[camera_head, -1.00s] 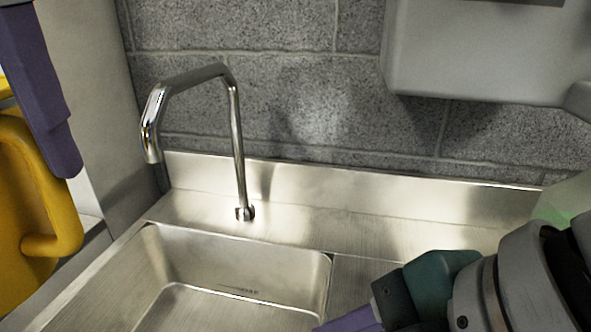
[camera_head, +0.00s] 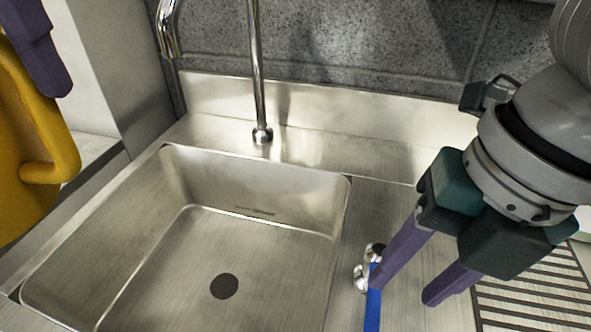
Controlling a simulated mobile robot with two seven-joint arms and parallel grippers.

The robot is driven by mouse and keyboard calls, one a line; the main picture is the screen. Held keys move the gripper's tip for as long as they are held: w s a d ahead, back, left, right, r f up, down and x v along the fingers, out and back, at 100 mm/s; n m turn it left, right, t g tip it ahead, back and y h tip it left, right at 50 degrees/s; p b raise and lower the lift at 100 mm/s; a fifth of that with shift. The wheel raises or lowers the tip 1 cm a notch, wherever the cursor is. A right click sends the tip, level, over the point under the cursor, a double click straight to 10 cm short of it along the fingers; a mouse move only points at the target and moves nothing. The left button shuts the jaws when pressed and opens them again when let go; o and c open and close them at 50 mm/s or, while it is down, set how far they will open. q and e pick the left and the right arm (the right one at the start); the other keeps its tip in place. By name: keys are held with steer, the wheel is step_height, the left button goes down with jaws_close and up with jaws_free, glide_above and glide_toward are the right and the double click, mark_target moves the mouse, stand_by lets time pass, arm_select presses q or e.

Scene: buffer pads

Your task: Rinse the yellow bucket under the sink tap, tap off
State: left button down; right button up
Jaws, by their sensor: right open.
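The yellow bucket (camera_head: 22,165) is at the left edge, partly out of view, beside the sink. A purple finger of my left gripper (camera_head: 45,62) shows at the bucket's upper part; its grip on the bucket cannot be made out. The steel sink basin (camera_head: 165,255) looks empty, with a dark drain. The chrome tap (camera_head: 257,75) rises behind the basin, its top cut off; no water shows. A blue tap lever (camera_head: 373,308) on a chrome fitting is right of the basin. My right gripper (camera_head: 405,275) is open and empty, its fingers pointing down close to the lever.
A slatted drainboard (camera_head: 530,300) lies at the right under my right gripper. A grey block wall (camera_head: 400,45) stands behind the sink's raised back edge. A pale wall or partition (camera_head: 115,70) is at the left. The space above the basin is clear.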

mark_target(376, 313)
steer(key=f, duration=0.3)
steer(key=a+f, duration=0.1)
steer(key=f, duration=0.3)
steer(key=shift+w+a+f+b, duration=0.15)
steer(key=shift+a+b, duration=0.05)
steer(key=shift+b, duration=0.15)
jaws_close()
stand_by(1.0)
